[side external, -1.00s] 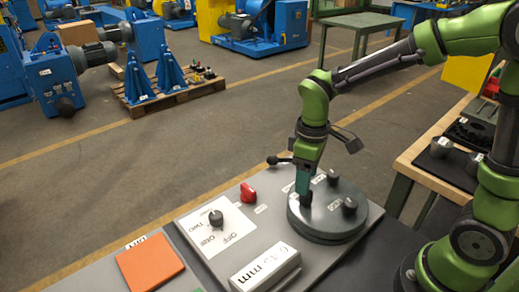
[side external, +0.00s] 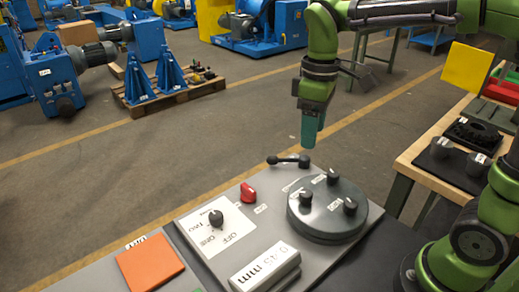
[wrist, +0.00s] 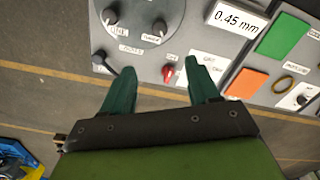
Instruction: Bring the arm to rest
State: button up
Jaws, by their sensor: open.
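My gripper (side external: 311,140) hangs in the air in the side view, pointing down, above the far edge of the grey control panel (side external: 190,228). It touches nothing there. In the wrist view my gripper (wrist: 160,80) shows two teal fingers spread apart with nothing between them. Past the fingertips lie the red switch (wrist: 169,73) and the black lever (wrist: 103,60). The same red switch (side external: 248,193) and lever (side external: 290,160) sit on the panel in the side view. The dark round disc (side external: 326,214) with several black knobs is fully clear of the gripper.
An orange pad (side external: 150,262) and a "0.45 mm" display block (side external: 268,268) are on the panel. A wooden bench (side external: 425,152) with dark parts stands at the right. Blue machines and a pallet (side external: 172,97) stand far back. The floor behind the panel is open.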

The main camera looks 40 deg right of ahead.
jog(key=shift+w, duration=0.1)
jog(key=s+d+f+m+t+y, duration=0.1)
jog(key=s+d+m+t+y, duration=0.1)
jog(key=s+m+t, duration=0.5)
jog(key=shift+s+d+m, duration=0.55)
jog(key=shift+s+m, duration=0.45)
jog(key=shift+s, duration=0.2)
